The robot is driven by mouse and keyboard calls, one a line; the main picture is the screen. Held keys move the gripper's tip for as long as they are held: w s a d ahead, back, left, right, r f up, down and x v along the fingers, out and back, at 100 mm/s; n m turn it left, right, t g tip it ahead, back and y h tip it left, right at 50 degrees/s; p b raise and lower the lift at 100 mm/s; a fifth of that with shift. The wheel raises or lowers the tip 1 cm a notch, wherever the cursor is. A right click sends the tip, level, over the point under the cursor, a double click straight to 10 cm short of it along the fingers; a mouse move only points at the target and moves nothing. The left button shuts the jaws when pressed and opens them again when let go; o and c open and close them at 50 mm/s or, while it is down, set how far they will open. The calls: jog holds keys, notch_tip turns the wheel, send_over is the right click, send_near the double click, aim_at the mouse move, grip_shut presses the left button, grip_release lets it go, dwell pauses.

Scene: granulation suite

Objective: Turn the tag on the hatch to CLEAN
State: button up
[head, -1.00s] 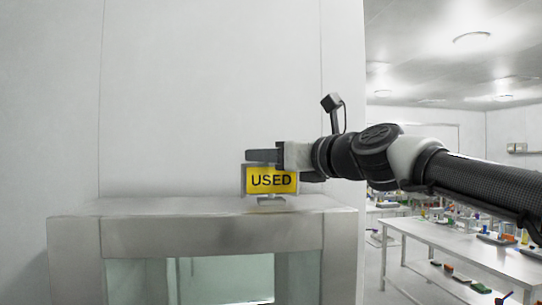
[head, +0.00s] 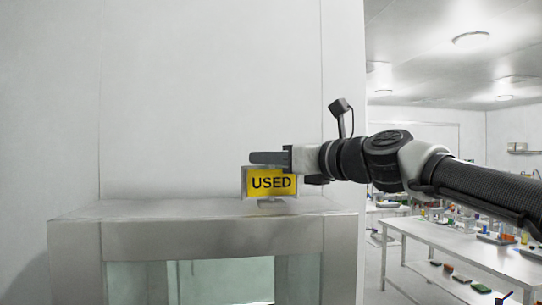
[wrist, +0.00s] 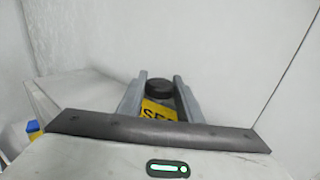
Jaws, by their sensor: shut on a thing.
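The tag (head: 271,183) is a yellow plate in a grey frame on a small stand on top of the hatch (head: 200,238). In the head view it faces me and reads USED. My gripper (head: 268,157) reaches in from the right at the tag's top edge. In the wrist view, the two fingers of my gripper (wrist: 160,88) lie on either side of a dark round knob (wrist: 158,88) and part of the yellow tag (wrist: 157,111). The jaws are shut on the tag, seemingly at this knob; the exact contact is hard to see.
A plain white wall (head: 210,90) rises close behind the hatch top. The hatch top is clear to the left of the tag. At the right, a white table (head: 450,246) with small coloured items stands farther back in the room.

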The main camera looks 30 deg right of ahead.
jog(key=n+g+y+p, duration=0.1)
jog(key=n+y+p, duration=0.1)
jog(key=y, duration=0.1)
jog(key=r+n+g+y+p, duration=0.1)
jog(key=n+g+y+p, duration=0.1)
jog(key=y+p, duration=0.1)
jog(key=shift+p, duration=0.35)
jog(key=n+g+y+p, duration=0.3)
jog(key=n+g+p, duration=0.1)
jog(key=p, duration=0.2)
jog(key=shift+f+y, duration=0.1)
jog(key=shift+y, duration=0.3)
jog(key=n+g, duration=0.1)
jog(key=n+g+y+p, duration=0.1)
jog(key=g, duration=0.1)
jog(key=n+g+y+p, duration=0.1)
jog(key=g, duration=0.1)
jog(key=shift+f, duration=0.35)
jog(key=shift+f+n+g+y, duration=0.1)
jog(key=shift+n+g+y, duration=0.4)
jog(key=shift+n+g, duration=1.45)
jog(key=shift+g, duration=0.65)
jog(key=o, duration=1)
jog(key=shift+o, duration=0.2)
